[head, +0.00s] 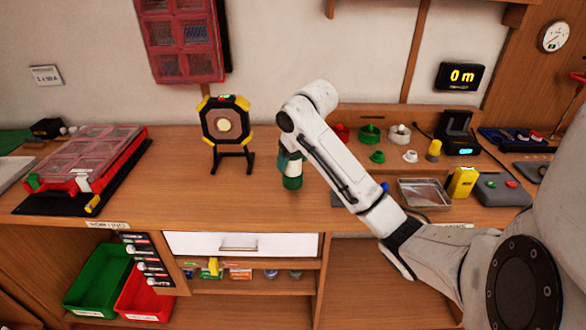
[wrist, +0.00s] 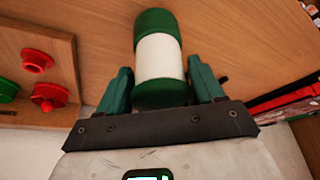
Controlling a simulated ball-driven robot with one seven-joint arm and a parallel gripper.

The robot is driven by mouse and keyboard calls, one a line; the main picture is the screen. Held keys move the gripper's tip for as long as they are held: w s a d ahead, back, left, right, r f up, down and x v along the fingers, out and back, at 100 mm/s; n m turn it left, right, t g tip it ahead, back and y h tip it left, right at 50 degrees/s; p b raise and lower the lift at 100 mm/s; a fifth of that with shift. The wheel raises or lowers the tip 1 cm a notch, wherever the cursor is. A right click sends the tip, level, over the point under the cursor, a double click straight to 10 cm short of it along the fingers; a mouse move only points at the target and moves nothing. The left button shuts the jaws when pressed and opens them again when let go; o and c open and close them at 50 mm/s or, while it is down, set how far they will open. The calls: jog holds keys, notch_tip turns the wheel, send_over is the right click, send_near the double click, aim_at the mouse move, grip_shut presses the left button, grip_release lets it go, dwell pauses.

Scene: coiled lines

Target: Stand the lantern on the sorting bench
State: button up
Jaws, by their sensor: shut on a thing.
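The lantern (head: 292,182) is a cylinder with green ends and a white middle. In the wrist view the lantern (wrist: 160,58) lies between the two teal fingers of my gripper (wrist: 162,88), which is shut on it. In the head view my gripper (head: 289,160) points down over the middle of the sorting bench (head: 240,199), with the lantern upright below it. Its lower end is at or very near the wooden top; I cannot tell whether it touches. The fingers and arm hide the lantern's upper part in the head view.
A yellow-and-black lamp (head: 226,125) on a stand is left of the lantern. A red organizer case (head: 90,160) lies farther left. Red, green and white knobs (head: 370,135), a clear tray (head: 424,193) and a yellow device (head: 462,182) are on the right. Bench around the lantern is clear.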

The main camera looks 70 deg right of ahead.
aim_at(293, 168)
jog(key=shift+w+f, duration=0.1)
jog(key=shift+f, duration=1.5)
jog(key=o, duration=1.2)
jog(key=shift+f, duration=0.1)
jog(key=p+v, duration=0.3)
jog(key=v, duration=0.9)
jog(key=shift+w, duration=0.15)
